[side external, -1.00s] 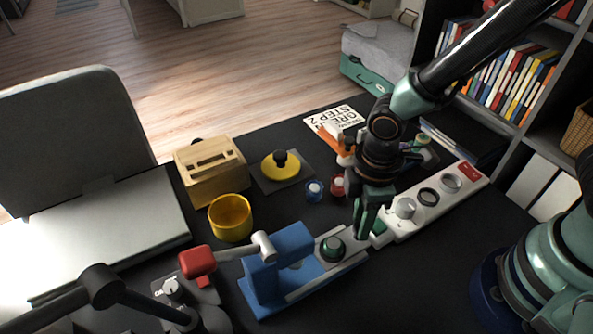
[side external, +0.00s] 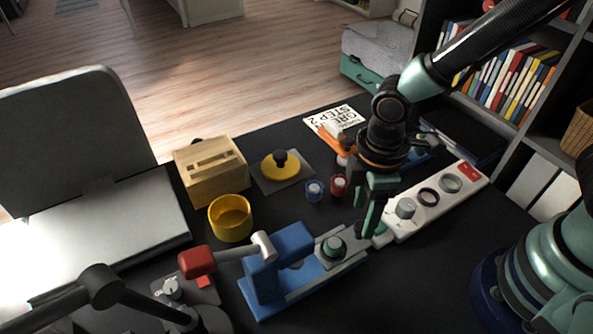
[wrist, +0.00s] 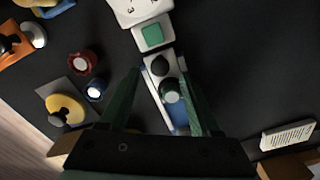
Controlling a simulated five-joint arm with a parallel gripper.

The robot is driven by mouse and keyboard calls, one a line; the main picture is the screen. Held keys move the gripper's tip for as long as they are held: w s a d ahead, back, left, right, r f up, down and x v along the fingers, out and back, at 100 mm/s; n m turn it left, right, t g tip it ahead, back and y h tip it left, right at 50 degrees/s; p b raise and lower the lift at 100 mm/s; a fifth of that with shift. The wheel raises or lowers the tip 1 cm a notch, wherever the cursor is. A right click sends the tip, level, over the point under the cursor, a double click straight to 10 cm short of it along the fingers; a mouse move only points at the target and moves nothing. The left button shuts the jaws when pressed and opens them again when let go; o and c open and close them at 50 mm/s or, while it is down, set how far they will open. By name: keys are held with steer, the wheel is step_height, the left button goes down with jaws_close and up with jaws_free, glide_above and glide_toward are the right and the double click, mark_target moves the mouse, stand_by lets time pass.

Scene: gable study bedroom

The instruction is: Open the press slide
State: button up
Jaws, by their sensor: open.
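The press has a blue body (side external: 280,272) and a lever with a red grip (side external: 197,262). Its pale grey slide (side external: 353,257) sticks out of the body toward the right. A dark knob (wrist: 160,66) stands near the slide's outer end. My gripper (side external: 368,230) points down over that end. In the wrist view its open fingers (wrist: 162,72) stand on either side of the slide, with the dark knob between them. I cannot tell whether they touch it.
A white panel with dials (side external: 428,198) lies just right of the slide. A yellow cup (side external: 231,217), wooden box (side external: 211,172), yellow disc with a black knob (side external: 281,166), and blue (side external: 314,190) and red (side external: 339,185) pots stand behind. Black desk is bare in front.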

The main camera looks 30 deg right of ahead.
step_height(320, 180, up, 10)
steer(key=shift+f, duration=0.2)
stand_by(0.3)
steer(key=w+d+r+m+t, duration=0.1)
steer(key=d+r+m+t, duration=0.1)
steer(key=d+r+m, duration=0.2)
steer(key=w+d+r+m+t, duration=0.2)
steer(key=d+m, duration=0.6)
steer(key=d, duration=0.5)
step_height(320, 180, up, 2)
steer(key=shift+w+r+m+t, duration=0.15)
steer(key=shift+w+m+t, duration=0.2)
steer(key=shift+t, duration=0.45)
